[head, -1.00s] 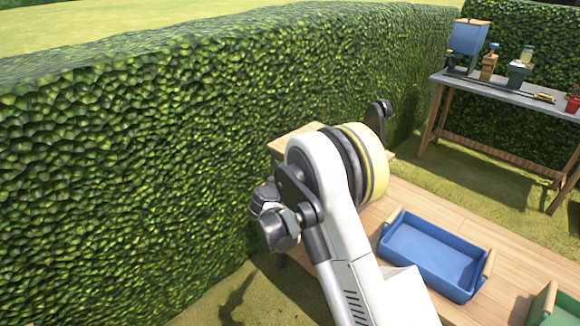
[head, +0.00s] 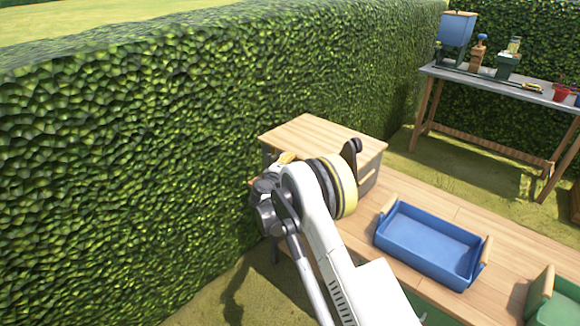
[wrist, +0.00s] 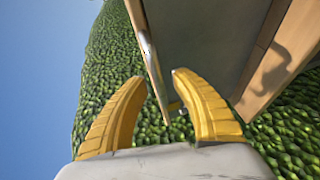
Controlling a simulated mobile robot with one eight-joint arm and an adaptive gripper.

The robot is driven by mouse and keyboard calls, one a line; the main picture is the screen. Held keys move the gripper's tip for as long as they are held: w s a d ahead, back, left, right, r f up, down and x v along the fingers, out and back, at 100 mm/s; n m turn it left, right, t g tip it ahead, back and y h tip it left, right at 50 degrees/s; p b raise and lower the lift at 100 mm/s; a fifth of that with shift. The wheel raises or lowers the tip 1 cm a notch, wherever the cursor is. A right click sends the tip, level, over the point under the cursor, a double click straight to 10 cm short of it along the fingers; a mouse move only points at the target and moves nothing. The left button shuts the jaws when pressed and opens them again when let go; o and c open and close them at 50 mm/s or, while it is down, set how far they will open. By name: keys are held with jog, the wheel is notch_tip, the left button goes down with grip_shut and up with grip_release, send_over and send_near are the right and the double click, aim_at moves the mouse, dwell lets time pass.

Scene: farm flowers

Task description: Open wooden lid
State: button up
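The wooden lid (head: 322,133) is a flat, pale board on top of a grey box (head: 368,178) beside the hedge. It looks closed. My gripper (head: 287,157) is at the lid's near left side, mostly hidden behind my arm, with a bit of yellow finger showing. In the wrist view my gripper (wrist: 159,76) has its two yellow fingers spread with nothing held. The lid's thin edge (wrist: 136,14) ends in the gap between the fingertips, beside the grey box wall (wrist: 205,35). Whether a finger touches the lid, I cannot tell.
The box stands on a wooden bench (head: 455,215), which also holds a blue tray (head: 430,250) and a green tray (head: 550,300). The tall hedge (head: 120,170) is close on the left. A table (head: 500,82) with pots and tools stands behind.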

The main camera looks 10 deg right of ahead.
jog(key=shift+w+d, duration=0.1)
jog(key=shift+w, duration=0.1)
jog(key=shift+c, duration=0.5)
grip_shut()
